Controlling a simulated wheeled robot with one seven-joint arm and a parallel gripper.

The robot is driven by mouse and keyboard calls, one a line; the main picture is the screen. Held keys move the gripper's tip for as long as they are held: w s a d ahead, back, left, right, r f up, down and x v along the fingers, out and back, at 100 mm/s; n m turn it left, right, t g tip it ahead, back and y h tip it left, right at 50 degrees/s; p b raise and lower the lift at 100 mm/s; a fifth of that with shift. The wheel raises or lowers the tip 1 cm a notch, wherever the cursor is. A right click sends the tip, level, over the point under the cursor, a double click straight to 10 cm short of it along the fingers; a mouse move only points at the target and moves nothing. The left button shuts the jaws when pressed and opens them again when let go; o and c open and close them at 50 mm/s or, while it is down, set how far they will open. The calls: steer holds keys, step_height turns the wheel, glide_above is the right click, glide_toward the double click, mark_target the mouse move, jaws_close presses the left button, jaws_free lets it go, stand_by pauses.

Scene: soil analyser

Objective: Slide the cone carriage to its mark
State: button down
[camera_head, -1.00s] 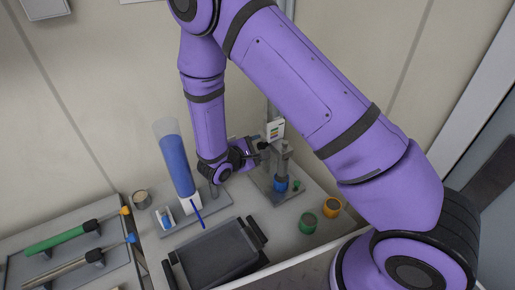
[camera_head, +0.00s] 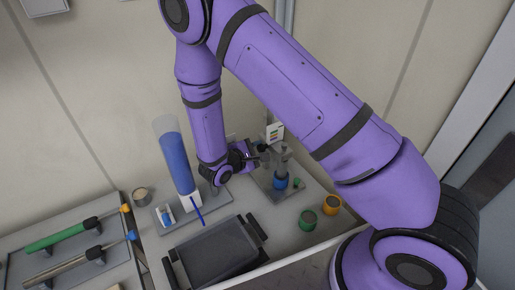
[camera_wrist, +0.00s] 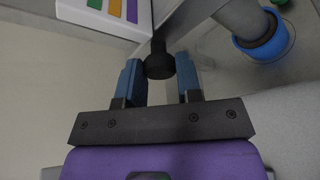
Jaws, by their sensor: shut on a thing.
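The stand of the cone carriage is a grey device with an upright grey cylinder (camera_head: 282,160) above a blue ring (camera_head: 281,183). A black knob (camera_wrist: 158,62) on a short stem juts out beside it. My gripper (camera_wrist: 160,80) has its two blue pads on either side of the knob and is shut on it. In the head view my gripper (camera_head: 256,158) reaches the device from the left, and the fingers partly hide the knob. A white card with coloured bars (camera_head: 274,132) stands behind; it also shows at the top left of the wrist view (camera_wrist: 110,12). I cannot make out the mark.
A tall blue-filled tube (camera_head: 177,163) stands close left of my wrist. A dark tray (camera_head: 218,252) lies in front. A green cup (camera_head: 308,220) and an orange cup (camera_head: 331,204) stand right. A rack with green and tan tools (camera_head: 65,250) is far left.

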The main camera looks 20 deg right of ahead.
steer(key=c, duration=0.8)
jaws_free()
steer(key=shift+r, duration=0.1)
steer(key=shift+r, duration=0.25)
steer(key=shift+s+r, duration=0.7)
steer(key=shift+s, duration=2)
steer(key=shift+s+r, duration=0.75)
steer(key=shift+s, duration=1.9)
steer(key=shift+s+r, duration=0.7)
steer(key=shift+s, duration=2)
steer(key=shift+d+r, duration=0.1)
